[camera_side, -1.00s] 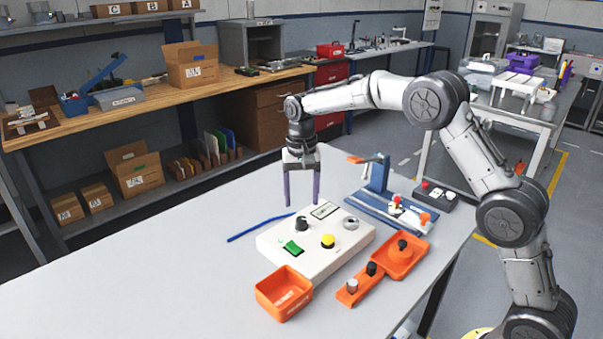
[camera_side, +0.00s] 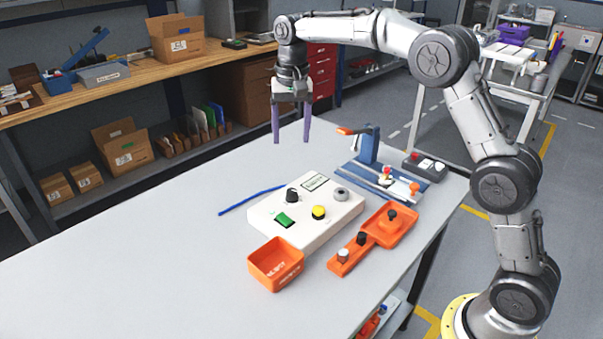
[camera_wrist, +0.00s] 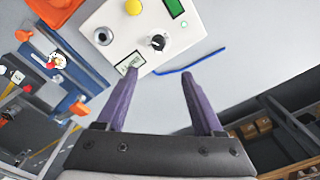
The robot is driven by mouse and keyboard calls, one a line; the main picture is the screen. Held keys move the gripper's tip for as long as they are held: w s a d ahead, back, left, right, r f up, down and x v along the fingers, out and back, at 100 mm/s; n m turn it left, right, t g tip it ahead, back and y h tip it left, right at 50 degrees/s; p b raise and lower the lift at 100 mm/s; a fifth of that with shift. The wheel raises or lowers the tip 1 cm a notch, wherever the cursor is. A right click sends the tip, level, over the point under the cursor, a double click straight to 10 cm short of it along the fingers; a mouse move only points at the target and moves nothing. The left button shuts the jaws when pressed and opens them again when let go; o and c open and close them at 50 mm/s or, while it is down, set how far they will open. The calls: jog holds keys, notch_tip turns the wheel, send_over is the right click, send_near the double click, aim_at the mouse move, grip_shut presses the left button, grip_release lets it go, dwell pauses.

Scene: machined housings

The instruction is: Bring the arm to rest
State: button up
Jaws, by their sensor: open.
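My gripper (camera_side: 291,139) is open and empty, raised well above the far part of the table, with its two purple fingers pointing down. In the wrist view my gripper (camera_wrist: 155,82) shows both fingers apart with nothing between them. Below and nearer the side camera lies the white control housing (camera_side: 277,236), with a green switch, a yellow button, black and grey knobs and a labelled plate. The housing also shows in the wrist view (camera_wrist: 128,32), beyond the fingertips. The gripper touches nothing.
An orange bin (camera_side: 276,266) and an orange tray (camera_side: 392,230) with knobs stand near the housing. A blue fixture (camera_side: 368,148) with an orange-tipped lever rises at right. A blue strip (camera_side: 250,199) lies left. The table's left part (camera_side: 110,270) is clear.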

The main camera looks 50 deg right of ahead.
jog(key=s+r+t, duration=0.2)
jog(key=s+r, duration=0.6)
jog(key=r, duration=0.2)
jog(key=s+r+n+t, duration=0.2)
jog(key=s+r, duration=0.1)
jog(key=s, duration=1)
jog(key=s+a+f+n+t, duration=0.1)
jog(key=s+f+n, duration=0.4)
jog(key=s+f, duration=0.8)
jog(key=shift+s+n, duration=0.4)
jog(key=shift+s, duration=0.3)
